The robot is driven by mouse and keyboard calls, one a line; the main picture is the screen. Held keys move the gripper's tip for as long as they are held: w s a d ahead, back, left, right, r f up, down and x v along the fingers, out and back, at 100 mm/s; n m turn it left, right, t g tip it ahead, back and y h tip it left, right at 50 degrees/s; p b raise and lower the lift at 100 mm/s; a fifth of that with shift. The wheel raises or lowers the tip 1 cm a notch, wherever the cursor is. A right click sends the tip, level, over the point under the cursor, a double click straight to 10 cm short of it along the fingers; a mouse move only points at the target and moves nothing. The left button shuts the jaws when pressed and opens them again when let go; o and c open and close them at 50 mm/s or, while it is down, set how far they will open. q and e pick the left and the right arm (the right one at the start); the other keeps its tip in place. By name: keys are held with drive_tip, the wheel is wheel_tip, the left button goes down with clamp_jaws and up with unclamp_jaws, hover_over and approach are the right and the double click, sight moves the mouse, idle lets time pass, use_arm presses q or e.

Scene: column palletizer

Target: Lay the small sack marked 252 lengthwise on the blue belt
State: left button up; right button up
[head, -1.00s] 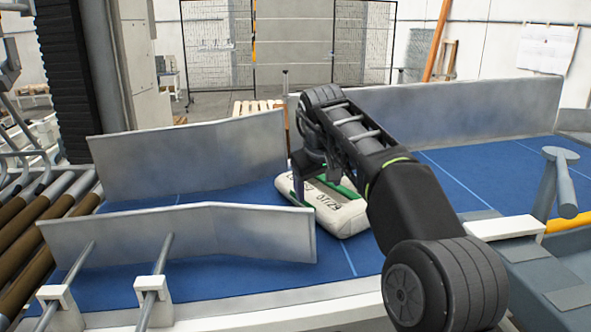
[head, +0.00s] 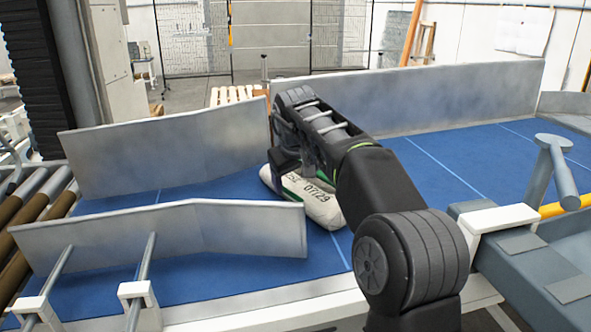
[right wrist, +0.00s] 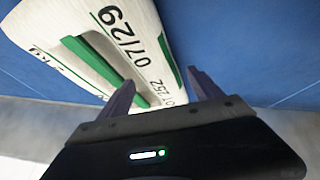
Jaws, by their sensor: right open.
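The small sack (head: 322,207) is white with a green stripe and lies on the blue belt (head: 215,262). In the right wrist view the sack (right wrist: 130,30) shows the prints 252 and 07/29 and runs slantwise across the picture. My right gripper (head: 284,182) is at the sack's left part and hides some of it in the head view. In the right wrist view its fingers (right wrist: 135,62) are apart; one overlaps the sack and the other is by its edge. I cannot tell whether they touch it. My left gripper is not in view.
A grey guide plate (head: 170,158) stands behind the sack on the left, and another (head: 160,240) in front of it. A long guide wall (head: 450,95) runs along the belt's back. Rollers (head: 30,210) lie at the left. The belt at the right is clear.

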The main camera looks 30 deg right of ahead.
sight(297, 183)
drive_tip(key=shift+x, duration=2)
drive_tip(key=shift+c, duration=0.5)
drive_tip(key=shift+a, duration=0.1)
clamp_jaws()
drive_tip(key=shift+c, duration=1.3)
unclamp_jaws()
clamp_jaws()
drive_tip(key=shift+d+p, duration=0.25)
drive_tip(key=shift+p, duration=0.1)
